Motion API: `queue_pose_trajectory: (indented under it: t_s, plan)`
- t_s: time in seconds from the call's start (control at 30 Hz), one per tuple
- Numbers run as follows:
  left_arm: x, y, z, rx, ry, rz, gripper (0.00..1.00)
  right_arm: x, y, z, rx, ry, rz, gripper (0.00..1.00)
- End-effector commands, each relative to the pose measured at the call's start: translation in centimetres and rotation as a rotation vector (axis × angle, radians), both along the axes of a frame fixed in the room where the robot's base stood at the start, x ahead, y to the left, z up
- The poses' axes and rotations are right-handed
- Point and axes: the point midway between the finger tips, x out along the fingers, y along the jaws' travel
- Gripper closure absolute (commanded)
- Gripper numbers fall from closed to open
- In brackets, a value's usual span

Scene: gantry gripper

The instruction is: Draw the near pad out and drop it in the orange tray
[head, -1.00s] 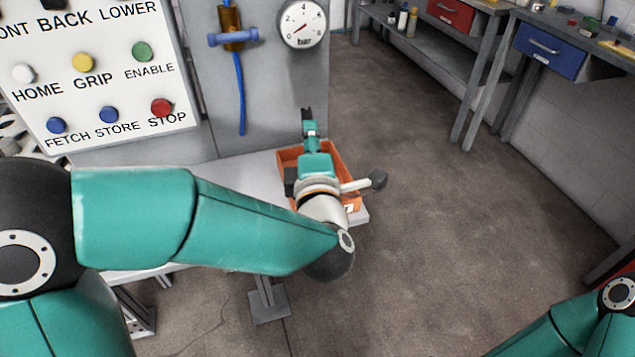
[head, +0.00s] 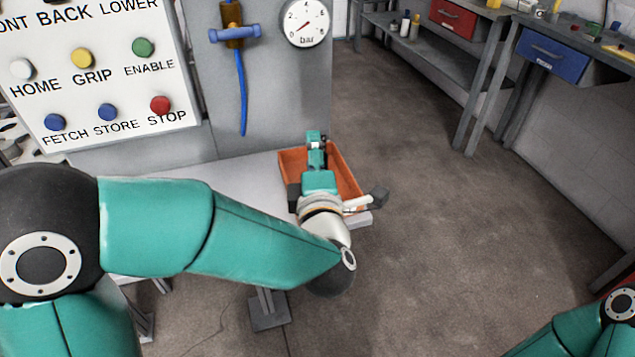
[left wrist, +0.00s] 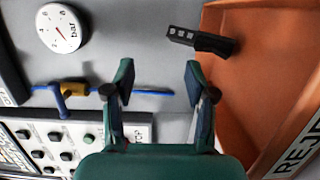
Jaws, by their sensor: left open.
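My left gripper (head: 315,140) is over the orange tray (head: 292,163) in the head view. In the left wrist view its fingers (left wrist: 160,77) are apart with nothing between them. A black pad (left wrist: 200,40) with small silver squares shows beyond the fingertips, apart from them. It overlaps the left edge of the orange tray (left wrist: 262,50) in that view; I cannot tell whether it rests on the rim or is in the air. The pad cannot be made out in the head view. My right gripper is out of view.
The tray sits on a pale bench (head: 240,178) before a grey cabinet with a gauge (head: 305,23), a blue-handled valve (head: 234,33) and a button panel (head: 100,75). Workbenches with a blue drawer (head: 550,52) stand at the right. Open floor lies between.

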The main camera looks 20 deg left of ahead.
Motion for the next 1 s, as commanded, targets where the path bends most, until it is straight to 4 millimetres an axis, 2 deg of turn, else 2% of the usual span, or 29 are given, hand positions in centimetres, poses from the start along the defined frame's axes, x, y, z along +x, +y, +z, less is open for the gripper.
queue_pose_trajectory:
  t_s: [0.17,0.33,0.8,1.0]
  plan:
    - [-0.1,-0.1,0.0,0.000,0.001,-0.001,0.45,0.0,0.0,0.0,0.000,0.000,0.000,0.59]
    - [-1.3,-0.7,0.0,0.000,0.001,-0.005,0.45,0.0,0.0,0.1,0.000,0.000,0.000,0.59]
    - [-9.4,-3.9,-0.1,0.000,-0.001,-0.006,0.45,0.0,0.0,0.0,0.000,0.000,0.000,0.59]
    - [-11.0,-4.4,-0.1,0.000,0.000,-0.002,0.45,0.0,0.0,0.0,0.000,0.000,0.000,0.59]
